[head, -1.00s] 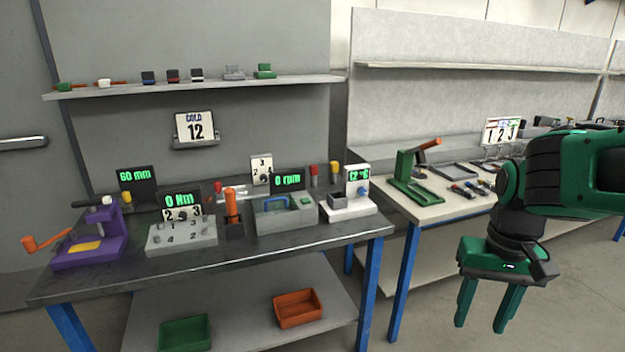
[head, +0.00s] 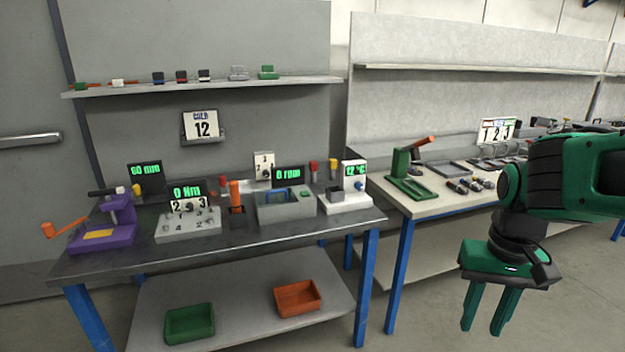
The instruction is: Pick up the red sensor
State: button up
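Several small red parts are in the head view, and I cannot tell for sure which is the red sensor. One red-topped upright piece (head: 313,168) stands at the back of the dark bench, beside a yellow-topped one (head: 333,167). A smaller red piece (head: 222,181) is at the back middle of the bench. A dark block with a red band (head: 181,77) sits on the wall shelf. My gripper (head: 482,329) hangs at the right, fingers down, open and empty, in front of the second bench and apart from all these.
The dark bench (head: 95,267) carries a purple vise (head: 112,232), a grey socket block (head: 188,223), a grey tub (head: 285,208) and displays. Its lower shelf holds a green bin (head: 190,323) and an orange bin (head: 298,298). A pale bench (head: 432,207) stands to the right.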

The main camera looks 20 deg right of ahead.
aim_at(312, 164)
jog(key=u, duration=0.05)
jog(key=k, duration=0.25)
jog(key=z, duration=0.9)
jog(key=i, duration=0.95)
jog(key=z, duration=0.4)
jog(key=i, duration=1.15)
jog(key=u, duration=0.95)
jog(key=i, duration=0.55)
jog(key=u, duration=0.4)
